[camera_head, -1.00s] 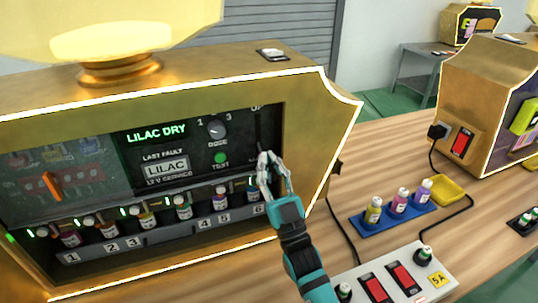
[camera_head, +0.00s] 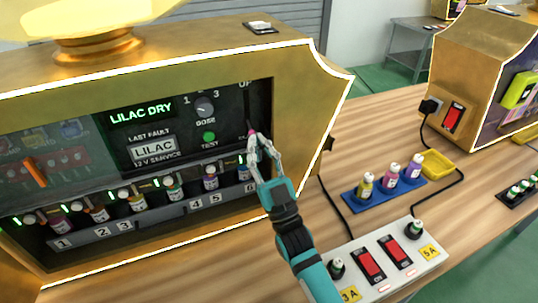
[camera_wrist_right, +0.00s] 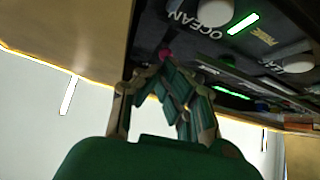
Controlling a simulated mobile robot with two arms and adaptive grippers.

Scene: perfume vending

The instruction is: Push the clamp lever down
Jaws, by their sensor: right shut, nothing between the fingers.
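The clamp lever appears to be at the right end of the vending machine's dark front panel, in a slot under a partly visible label. Its pink knob (camera_head: 252,133) shows just above my right fingertips, and it also shows in the right wrist view (camera_wrist_right: 165,55). My right gripper (camera_head: 254,143) is shut and empty, with its fingertips at or just below the knob. In the right wrist view the fingers (camera_wrist_right: 160,72) come close to the knob; I cannot tell whether they touch. The lever's shaft is mostly hidden. My left gripper is not in view.
The gold machine casing (camera_head: 305,105) stands close right of the gripper. Several bottles (camera_head: 172,187) line the shelf below the panel. A blue tray (camera_head: 352,199) with three bottles and a switch box (camera_head: 431,263) occupy the table to the right.

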